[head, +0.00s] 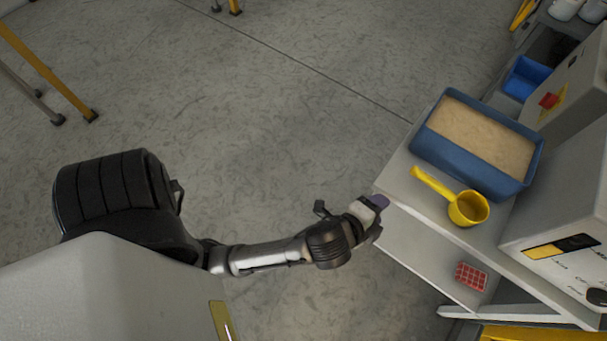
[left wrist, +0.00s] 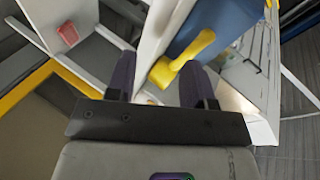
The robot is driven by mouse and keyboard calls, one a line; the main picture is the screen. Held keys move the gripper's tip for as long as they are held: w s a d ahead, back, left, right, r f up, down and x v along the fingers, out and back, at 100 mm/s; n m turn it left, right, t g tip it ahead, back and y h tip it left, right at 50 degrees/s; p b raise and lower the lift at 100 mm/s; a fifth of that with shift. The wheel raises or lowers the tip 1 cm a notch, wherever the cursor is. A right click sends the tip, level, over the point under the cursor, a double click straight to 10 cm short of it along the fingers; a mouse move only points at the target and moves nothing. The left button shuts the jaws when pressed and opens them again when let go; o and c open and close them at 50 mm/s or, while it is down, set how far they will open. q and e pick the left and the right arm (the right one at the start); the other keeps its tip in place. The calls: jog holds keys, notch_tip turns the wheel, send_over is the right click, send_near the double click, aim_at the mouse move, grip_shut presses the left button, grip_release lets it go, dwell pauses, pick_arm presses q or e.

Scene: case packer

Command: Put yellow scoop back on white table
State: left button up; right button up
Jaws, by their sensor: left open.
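The yellow scoop (head: 468,209) is on the white table (head: 408,190), beside the blue bin (head: 462,173) of tan granules. Its round cup is to the right and its handle points up and left toward the table's edge. In the left wrist view the scoop's handle (left wrist: 183,60) shows beyond and between the fingers, near the right one. My left gripper (head: 379,203) is open and empty at the table's left edge, apart from the scoop as far as I can tell. Its two dark fingers (left wrist: 158,80) show spread in the left wrist view. My right gripper is not in view.
A red gridded tray (head: 471,277) lies on a lower shelf. A white machine (head: 560,235) with a yellow label stands right of the table. A smaller blue bin (head: 525,78) is behind.

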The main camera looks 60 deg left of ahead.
pick_arm(q)
jog(key=s+a+f+n+g+h, duration=0.1)
jog(key=s+f+n+g, duration=0.3)
jog(key=s, duration=0.5)
jog(key=s+a+f+n+g+h, duration=0.2)
jog(key=s+a+f+n+g, duration=0.2)
jog(key=s, duration=0.6)
notch_tip(320, 180, down, 2)
jog(key=shift+s+a+f+n+g, duration=0.15)
jog(key=shift+n+g, duration=0.35)
jog(key=shift+n, duration=0.6)
